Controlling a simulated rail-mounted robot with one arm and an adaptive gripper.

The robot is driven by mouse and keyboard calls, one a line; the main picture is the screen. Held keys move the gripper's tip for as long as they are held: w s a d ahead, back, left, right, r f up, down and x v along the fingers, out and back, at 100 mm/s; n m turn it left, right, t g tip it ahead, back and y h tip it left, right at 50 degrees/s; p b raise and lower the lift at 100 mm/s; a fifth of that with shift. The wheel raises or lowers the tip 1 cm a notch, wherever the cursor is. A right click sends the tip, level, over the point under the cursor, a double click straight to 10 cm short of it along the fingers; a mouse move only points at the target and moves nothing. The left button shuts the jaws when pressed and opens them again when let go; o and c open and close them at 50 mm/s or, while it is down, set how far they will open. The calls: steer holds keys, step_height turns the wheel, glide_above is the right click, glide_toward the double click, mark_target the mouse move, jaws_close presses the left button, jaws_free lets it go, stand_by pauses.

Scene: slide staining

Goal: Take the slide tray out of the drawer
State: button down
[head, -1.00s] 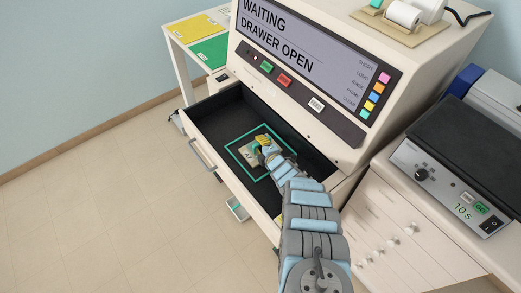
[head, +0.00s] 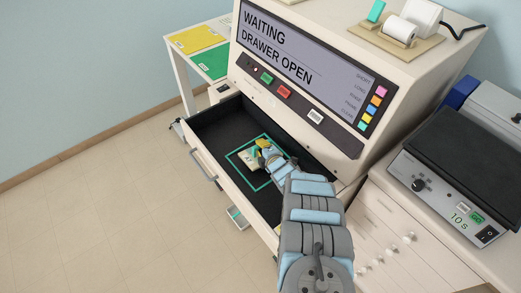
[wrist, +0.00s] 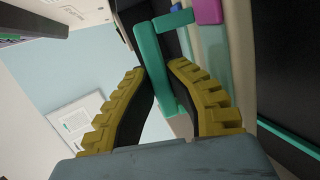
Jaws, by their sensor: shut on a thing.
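The slide tray (head: 248,159) is a small pale beige piece in the open black drawer (head: 212,130) of the stainer, over a teal square outline marked on the drawer floor. In the wrist view a teal handle (wrist: 153,62) stands up between my yellow fingers, with pale and pink parts beyond it. My gripper (head: 264,149) is shut on this handle, and its fingers also show in the wrist view (wrist: 160,75). My gripper and wrist hide part of the tray. I cannot tell for sure whether the tray touches the drawer floor.
The stainer's screen (head: 277,47) reads "WAITING DRAWER OPEN" above the drawer. A side table with yellow (head: 196,39) and green (head: 213,63) mats stands at the back left. A black-topped device (head: 463,150) is at the right. The floor at left is clear.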

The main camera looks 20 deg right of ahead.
step_height(320, 180, up, 10)
steer(key=p, duration=0.5)
steer(key=shift+w+d+r, duration=0.1)
steer(key=shift+r, duration=0.1)
step_height(320, 180, up, 3)
steer(key=p, duration=0.3)
steer(key=shift+f, duration=0.1)
